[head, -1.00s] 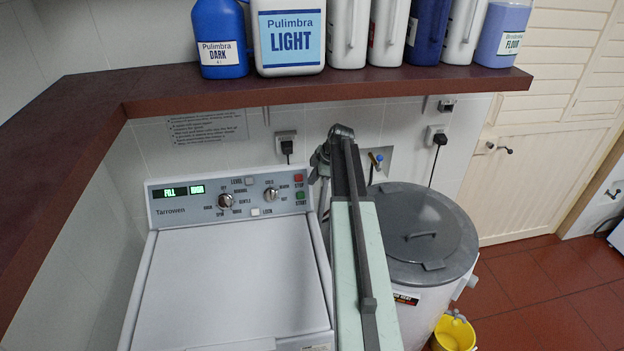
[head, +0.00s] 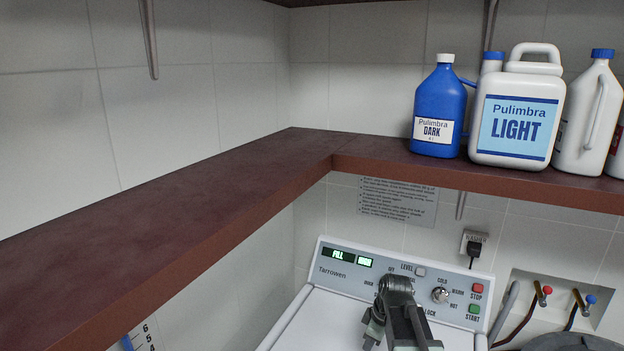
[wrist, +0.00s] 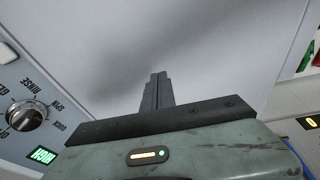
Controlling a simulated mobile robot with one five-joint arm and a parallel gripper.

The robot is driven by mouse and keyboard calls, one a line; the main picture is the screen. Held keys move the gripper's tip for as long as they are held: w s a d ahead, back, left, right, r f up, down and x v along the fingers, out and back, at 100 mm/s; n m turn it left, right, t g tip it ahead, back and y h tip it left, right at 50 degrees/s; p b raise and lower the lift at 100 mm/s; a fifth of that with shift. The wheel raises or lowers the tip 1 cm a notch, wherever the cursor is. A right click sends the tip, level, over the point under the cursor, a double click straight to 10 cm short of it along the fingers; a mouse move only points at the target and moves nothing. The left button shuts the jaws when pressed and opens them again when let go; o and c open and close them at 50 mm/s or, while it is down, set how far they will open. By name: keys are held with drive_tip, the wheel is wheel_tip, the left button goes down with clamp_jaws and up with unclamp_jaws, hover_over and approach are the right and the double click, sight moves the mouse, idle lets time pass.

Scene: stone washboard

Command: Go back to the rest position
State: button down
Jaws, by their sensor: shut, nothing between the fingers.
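My gripper (head: 374,330) is low in the head view, in front of the washing machine's control panel (head: 345,275). In the wrist view my gripper (wrist: 157,88) has its dark fingers together with nothing between them, over the white machine lid (wrist: 190,45). The white washing machine (head: 300,318) shows only its upper part in the head view. My arm hides part of the panel and lid. A control knob (wrist: 27,115) and a lit green display (wrist: 43,156) show at the left of the wrist view.
A dark red shelf (head: 230,175) runs along the left and back walls above the machine. On it stand a blue DARK bottle (head: 437,108), a white LIGHT jug (head: 515,115) and other bottles. Taps (head: 580,302) and a grey lid (head: 570,342) are at lower right.

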drive_tip(key=s+m, duration=0.1)
drive_tip(key=s, duration=0.1)
drive_tip(key=s+a+f+m, duration=0.1)
drive_tip(key=s, duration=0.1)
drive_tip(key=s+a+f+m, duration=0.1)
drive_tip(key=s, duration=0.1)
drive_tip(key=shift+a+g+h, duration=0.2)
drive_tip(key=shift+g+h, duration=0.2)
drive_tip(key=s+m, duration=0.1)
drive_tip(key=m, duration=0.1)
drive_tip(key=s+d+m, duration=0.1)
drive_tip(key=s+m, duration=0.1)
drive_tip(key=s+d+m+h, duration=0.1)
drive_tip(key=shift+s+r+m+g, duration=0.15)
drive_tip(key=shift+s+m+g, duration=0.15)
drive_tip(key=shift+m, duration=0.1)
drive_tip(key=shift+s+d+m, duration=0.1)
drive_tip(key=shift+d+m, duration=0.15)
drive_tip(key=shift+m, duration=1.55)
